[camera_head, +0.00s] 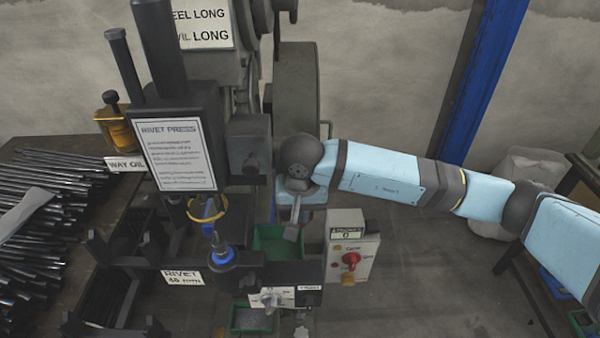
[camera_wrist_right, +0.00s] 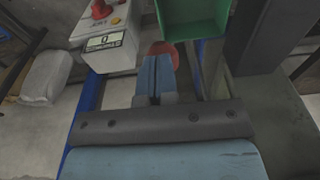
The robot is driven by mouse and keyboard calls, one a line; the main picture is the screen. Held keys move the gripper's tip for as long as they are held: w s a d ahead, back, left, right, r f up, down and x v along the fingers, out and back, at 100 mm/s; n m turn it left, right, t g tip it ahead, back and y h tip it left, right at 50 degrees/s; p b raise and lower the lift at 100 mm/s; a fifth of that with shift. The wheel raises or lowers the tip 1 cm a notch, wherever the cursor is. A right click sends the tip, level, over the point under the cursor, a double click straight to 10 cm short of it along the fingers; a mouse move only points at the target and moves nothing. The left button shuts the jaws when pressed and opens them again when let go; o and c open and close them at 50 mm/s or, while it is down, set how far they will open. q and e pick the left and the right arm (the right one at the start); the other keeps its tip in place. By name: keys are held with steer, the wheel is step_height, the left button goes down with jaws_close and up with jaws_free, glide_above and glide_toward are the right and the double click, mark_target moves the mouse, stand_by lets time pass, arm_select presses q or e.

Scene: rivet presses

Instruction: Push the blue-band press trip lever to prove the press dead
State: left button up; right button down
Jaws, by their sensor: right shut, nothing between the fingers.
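The rivet press (camera_head: 180,150) stands at centre left in the head view, with a blue band (camera_head: 222,254) low on its tooling and a yellow ring above that. My right gripper (camera_head: 292,234) points down just right of the press, beside a green bin. In the wrist view the right gripper (camera_wrist_right: 158,62) shows its two bluish fingers shut together, with nothing held. A red rounded part (camera_wrist_right: 164,48) shows right at the fingertips; it may be the trip lever's end. I cannot tell whether they touch. The lever is not clear in the head view. My left gripper is not in view.
A control box (camera_head: 352,250) with a red switch and a display reading 0 stands right of the gripper. A green bin (camera_head: 278,242) lies close by. Dark rods (camera_head: 45,220) and a way oil bottle (camera_head: 115,125) are at left. Open floor lies at right.

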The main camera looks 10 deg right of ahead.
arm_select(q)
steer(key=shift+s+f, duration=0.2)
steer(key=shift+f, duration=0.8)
arm_select(e)
steer(key=shift+f, duration=0.2)
arm_select(q)
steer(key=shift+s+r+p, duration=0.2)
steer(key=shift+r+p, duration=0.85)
steer(key=shift+p, duration=0.1)
arm_select(e)
steer(key=s+r, duration=0.2)
steer(key=r, duration=0.1)
steer(key=s+r, duration=0.1)
steer(key=r, duration=0.1)
steer(key=shift+a, duration=0.3)
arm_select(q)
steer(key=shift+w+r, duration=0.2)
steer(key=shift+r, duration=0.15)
arm_select(e)
steer(key=shift+r, duration=0.15)
steer(key=shift+r, duration=0.1)
